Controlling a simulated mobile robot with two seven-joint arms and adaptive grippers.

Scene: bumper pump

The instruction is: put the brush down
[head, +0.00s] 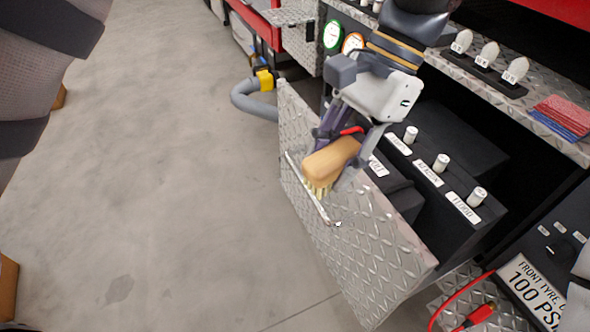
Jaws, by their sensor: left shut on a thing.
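The brush covers part of that edge and of the drawer's bar handle (310,192). I cannot tell whether the bristles touch the drawer front. A small red part shows between the fingers, and I cannot tell what it belongs to. My right gripper is not in view.
Inside the drawer are dark blocks with white knobs (441,163) and labels. Above it, a diamond-plate shelf holds white-tipped pieces (488,54) and red and blue cloths (563,115). A grey hose (245,98) sticks out behind. Concrete floor (170,180) lies clear at left.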

